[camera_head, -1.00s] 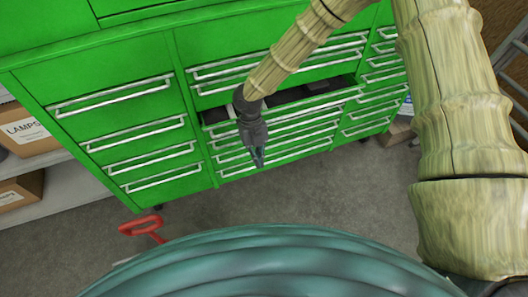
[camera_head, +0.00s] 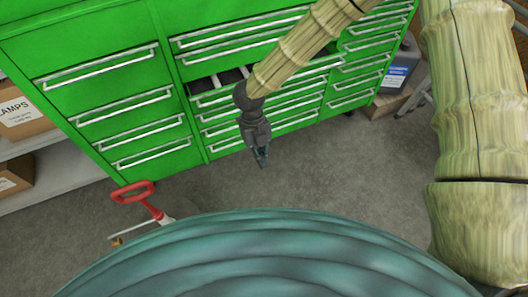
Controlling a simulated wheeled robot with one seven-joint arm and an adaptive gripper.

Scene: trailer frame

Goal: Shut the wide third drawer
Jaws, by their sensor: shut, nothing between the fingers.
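The green cabinet (camera_head: 120,78) has a wide middle column of drawers. The wide third drawer (camera_head: 215,95) stands partly open, with a dark gap and grey contents showing above its front. My arm crosses in front of it and hides part of its opening and front. My gripper (camera_head: 261,158) is shut and empty, pointing down. In the picture it lies below the open drawer, over the lower drawer fronts and the floor edge. I cannot tell how far it is from the drawer front, and no contact shows.
Narrower drawers (camera_head: 125,120) to the left look shut. A red-handled tool (camera_head: 133,193) stands on the floor at the left. Cardboard boxes (camera_head: 18,117) sit on a shelf at far left. A blue container (camera_head: 397,72) stands at the right.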

